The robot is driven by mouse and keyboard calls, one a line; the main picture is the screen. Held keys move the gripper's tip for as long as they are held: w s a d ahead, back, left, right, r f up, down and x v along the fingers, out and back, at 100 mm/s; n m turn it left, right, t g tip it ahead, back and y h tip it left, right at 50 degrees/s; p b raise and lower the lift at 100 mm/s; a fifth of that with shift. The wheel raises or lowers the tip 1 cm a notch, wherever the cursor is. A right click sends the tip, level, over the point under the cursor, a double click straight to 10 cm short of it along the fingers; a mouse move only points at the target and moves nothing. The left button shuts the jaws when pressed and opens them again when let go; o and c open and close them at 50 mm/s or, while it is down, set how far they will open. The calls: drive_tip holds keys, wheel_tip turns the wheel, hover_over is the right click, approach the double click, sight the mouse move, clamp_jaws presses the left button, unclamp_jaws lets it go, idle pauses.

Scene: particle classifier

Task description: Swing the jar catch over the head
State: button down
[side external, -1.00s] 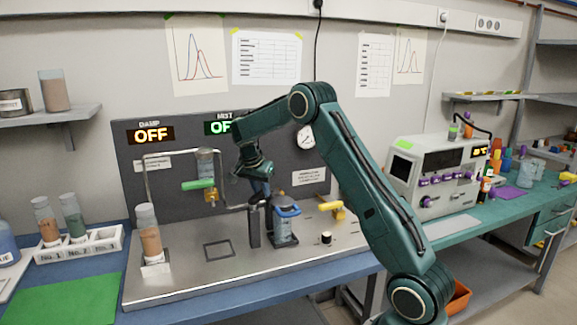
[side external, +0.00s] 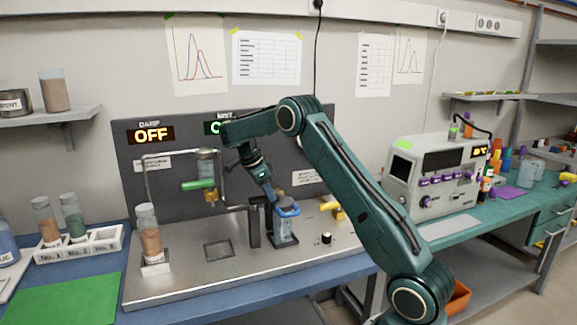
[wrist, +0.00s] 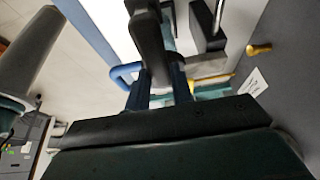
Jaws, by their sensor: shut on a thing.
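The glass jar (side external: 284,229) stands on a dark base on the metal plate, with the blue jar catch (side external: 289,211) near its top. My gripper (side external: 271,199) reaches down from the left to the catch and appears shut on it. In the wrist view, the blue loop of the catch (wrist: 122,74) shows left of my gripper (wrist: 162,88). A dark grey part (wrist: 149,42) lies in front of the fingers there. The exact grip is hidden, and the head above the jar is largely hidden behind my gripper.
A dark post (side external: 254,226) stands just left of the jar. A yellow handle (side external: 334,209) and a black knob (side external: 326,239) are to the right. A tube with a green lever (side external: 198,185) is mounted farther left.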

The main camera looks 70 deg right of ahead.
idle(0.4)
drive_tip(key=c, duration=1.2)
unclamp_jaws()
